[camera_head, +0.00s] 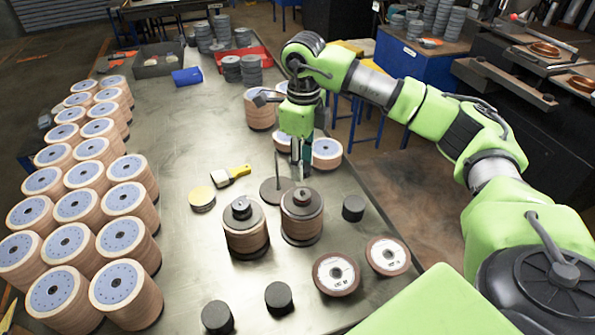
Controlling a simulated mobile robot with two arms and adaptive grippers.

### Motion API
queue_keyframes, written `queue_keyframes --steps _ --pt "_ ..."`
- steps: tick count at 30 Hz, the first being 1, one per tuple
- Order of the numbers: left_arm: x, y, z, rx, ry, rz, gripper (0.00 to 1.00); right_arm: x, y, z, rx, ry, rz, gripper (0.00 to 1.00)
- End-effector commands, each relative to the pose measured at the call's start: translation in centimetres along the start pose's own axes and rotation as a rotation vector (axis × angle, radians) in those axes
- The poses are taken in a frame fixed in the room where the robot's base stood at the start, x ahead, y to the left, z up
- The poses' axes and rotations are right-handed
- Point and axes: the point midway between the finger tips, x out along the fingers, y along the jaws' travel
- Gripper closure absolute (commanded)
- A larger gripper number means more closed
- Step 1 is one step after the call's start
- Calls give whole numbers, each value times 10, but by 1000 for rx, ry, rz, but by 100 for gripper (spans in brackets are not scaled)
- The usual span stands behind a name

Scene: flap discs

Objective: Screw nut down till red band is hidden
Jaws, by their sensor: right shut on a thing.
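Two stacks of brown discs stand in the middle of the table, the left stack (246,236) and the right stack (301,219). Each has a dark top plate with a small dark knob-like nut, the left nut (241,207) and the right nut (302,196). My right gripper (301,172) points down at the top of the right stack, shut at its nut; the exact contact is too small to see clearly. I see no red band in this view. My left gripper is not in view.
A thin upright spindle on a round base (271,190) stands behind the stacks. A yellow-handled brush (231,176), dark cylinders (278,297) and loose flap discs (336,273) lie around. Rows of disc stacks (122,202) fill the left side. A blue box (187,76) lies farther back.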

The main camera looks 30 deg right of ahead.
Motion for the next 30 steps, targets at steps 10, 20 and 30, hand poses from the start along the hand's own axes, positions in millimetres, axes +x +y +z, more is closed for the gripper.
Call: queue_keyframes --steps 10,20,30 --pt "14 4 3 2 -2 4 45 21 -1 0 18 0 0 90" --pt "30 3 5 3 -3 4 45 47 -1 0 16 0 1 90" --pt "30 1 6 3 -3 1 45 47 -1 0 16 0 0 90"
